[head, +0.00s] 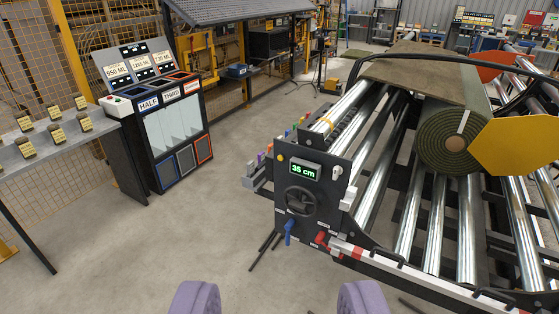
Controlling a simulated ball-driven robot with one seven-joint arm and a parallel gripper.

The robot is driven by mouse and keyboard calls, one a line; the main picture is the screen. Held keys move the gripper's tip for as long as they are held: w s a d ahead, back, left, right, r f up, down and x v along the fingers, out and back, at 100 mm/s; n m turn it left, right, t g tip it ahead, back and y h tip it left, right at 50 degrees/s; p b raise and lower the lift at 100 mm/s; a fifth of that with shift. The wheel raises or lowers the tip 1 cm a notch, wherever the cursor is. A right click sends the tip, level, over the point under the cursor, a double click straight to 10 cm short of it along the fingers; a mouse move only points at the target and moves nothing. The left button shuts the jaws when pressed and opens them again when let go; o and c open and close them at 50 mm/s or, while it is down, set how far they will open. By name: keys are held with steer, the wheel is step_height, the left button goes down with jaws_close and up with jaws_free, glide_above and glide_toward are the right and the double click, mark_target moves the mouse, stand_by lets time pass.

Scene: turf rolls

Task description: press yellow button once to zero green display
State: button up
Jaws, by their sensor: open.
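A dark control panel (312,207) stands at the near end of the roller machine, right of centre. Its green display (304,171) appears to read "35 cm". A small yellow button (281,158) sits at the panel's upper left, beside the display. My gripper (279,298) shows as two purple fingers at the bottom edge, spread wide with nothing between them. It is below and nearer than the panel, apart from the button.
A handwheel, a blue lever (289,230) and a red lever (322,239) are on the panel. A green turf roll (445,138) lies on the rollers at right. A bin stand (165,125) and grey table (50,150) stand left. Open concrete floor lies between.

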jaws_close()
stand_by(1.5)
